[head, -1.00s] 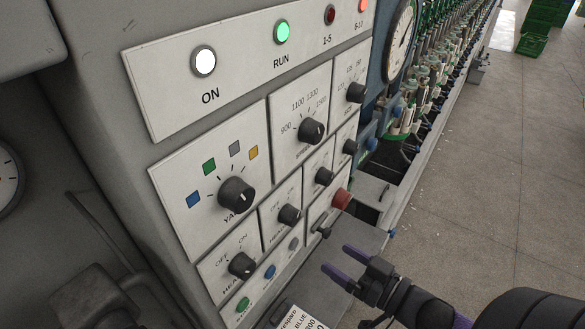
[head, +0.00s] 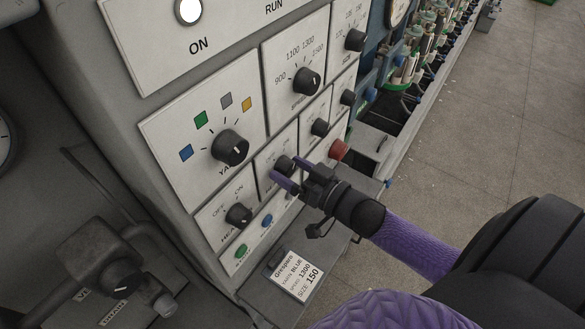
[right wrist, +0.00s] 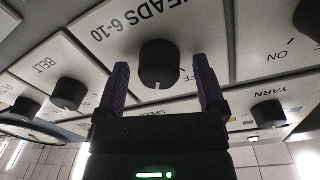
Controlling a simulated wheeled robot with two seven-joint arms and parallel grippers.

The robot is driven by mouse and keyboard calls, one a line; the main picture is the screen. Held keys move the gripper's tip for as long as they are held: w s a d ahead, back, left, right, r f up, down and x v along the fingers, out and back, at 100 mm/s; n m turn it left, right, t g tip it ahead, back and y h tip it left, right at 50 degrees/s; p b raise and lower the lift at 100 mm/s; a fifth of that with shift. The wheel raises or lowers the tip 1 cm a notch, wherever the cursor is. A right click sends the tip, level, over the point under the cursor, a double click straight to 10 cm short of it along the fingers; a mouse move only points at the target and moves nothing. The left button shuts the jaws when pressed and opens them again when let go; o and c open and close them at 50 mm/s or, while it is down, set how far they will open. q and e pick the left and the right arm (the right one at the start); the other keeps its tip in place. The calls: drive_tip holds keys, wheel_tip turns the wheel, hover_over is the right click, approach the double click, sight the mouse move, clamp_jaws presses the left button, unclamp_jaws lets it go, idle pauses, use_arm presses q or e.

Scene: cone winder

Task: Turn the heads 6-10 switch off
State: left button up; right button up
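The heads 6-10 switch is a black knob (right wrist: 158,66) on a white plate, under the label "HEADS 6-10", which reads upside down in the right wrist view. Its white mark points to the bottom of that picture; part of "OFF" shows to its right. In the head view the knob (head: 285,164) is partly hidden by my right gripper. My right gripper (head: 284,171) is open, its purple fingers on either side of the knob. In the right wrist view (right wrist: 161,88) gaps show between knob and fingers. My left gripper is not in view.
The neighbouring heads knob (head: 238,214), the belt knob (head: 320,127) and a red button (head: 339,150) are close by. Green (head: 241,251) and blue (head: 266,220) buttons sit below. A paper card (head: 297,276) lies on the ledge. Open floor is at the right.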

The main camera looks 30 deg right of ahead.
clamp_jaws()
drive_tip(key=shift+n, duration=0.3)
drive_tip(key=n, duration=0.2)
drive_tip(key=shift+n, duration=0.3)
drive_tip(key=n, duration=0.9)
drive_tip(key=shift+f, duration=0.1)
idle(0.4)
